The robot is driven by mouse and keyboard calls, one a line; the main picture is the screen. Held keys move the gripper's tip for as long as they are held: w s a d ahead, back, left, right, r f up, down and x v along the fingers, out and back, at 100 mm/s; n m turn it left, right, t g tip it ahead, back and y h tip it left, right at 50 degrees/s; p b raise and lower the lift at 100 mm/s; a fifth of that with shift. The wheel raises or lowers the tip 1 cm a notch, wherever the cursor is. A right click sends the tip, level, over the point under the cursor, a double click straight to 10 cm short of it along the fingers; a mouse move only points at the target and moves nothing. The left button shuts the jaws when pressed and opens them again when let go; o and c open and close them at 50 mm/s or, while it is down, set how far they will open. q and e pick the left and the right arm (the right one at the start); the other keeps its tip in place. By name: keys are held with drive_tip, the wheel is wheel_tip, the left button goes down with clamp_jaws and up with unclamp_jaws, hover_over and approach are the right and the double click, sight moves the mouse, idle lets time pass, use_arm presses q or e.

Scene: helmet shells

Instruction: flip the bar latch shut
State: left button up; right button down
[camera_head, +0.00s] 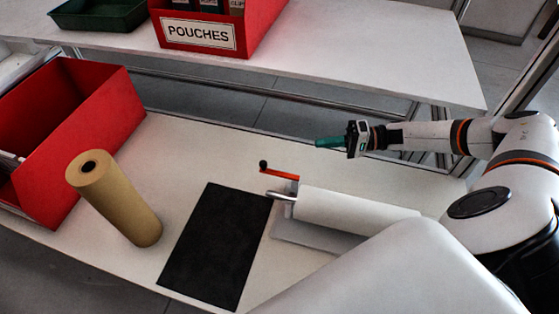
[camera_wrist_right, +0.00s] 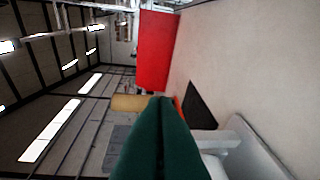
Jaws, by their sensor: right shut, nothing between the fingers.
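The bar latch is an orange bar (camera_head: 281,171) with a black ball knob (camera_head: 263,165) at its left end. It sits at the left end of a white roller unit (camera_head: 350,208) with a metal end piece (camera_head: 281,196). My right gripper (camera_head: 319,143) has green fingers, pressed together and empty. In the head view it is above and to the right of the bar, apart from it. In the right wrist view, the fingers (camera_wrist_right: 158,101) cover the lower middle and only a sliver of the orange bar (camera_wrist_right: 178,106) shows beside them. My left gripper is not in view.
A black mat (camera_head: 216,245) lies left of the roller unit. A brown paper roll (camera_head: 118,200) stands tilted in the picture further left, near a red bin (camera_head: 105,125). A back table (camera_head: 370,45) carries a red POUCHES bin (camera_head: 253,25) and a green tray (camera_head: 100,17).

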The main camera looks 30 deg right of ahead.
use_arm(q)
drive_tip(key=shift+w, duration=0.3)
use_arm(e)
drive_tip(key=shift+f, duration=0.2)
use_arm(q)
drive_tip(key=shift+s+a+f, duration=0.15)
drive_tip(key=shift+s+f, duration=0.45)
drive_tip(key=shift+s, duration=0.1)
use_arm(e)
drive_tip(key=s+a+x, duration=0.1)
drive_tip(key=s+x, duration=0.1)
drive_tip(key=x, duration=1.1)
drive_tip(key=shift+s+a+f, duration=0.15)
drive_tip(key=shift+s+a, duration=0.05)
drive_tip(key=shift+s, duration=0.1)
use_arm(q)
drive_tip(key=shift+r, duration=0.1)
use_arm(e)
drive_tip(key=shift+g, duration=0.4)
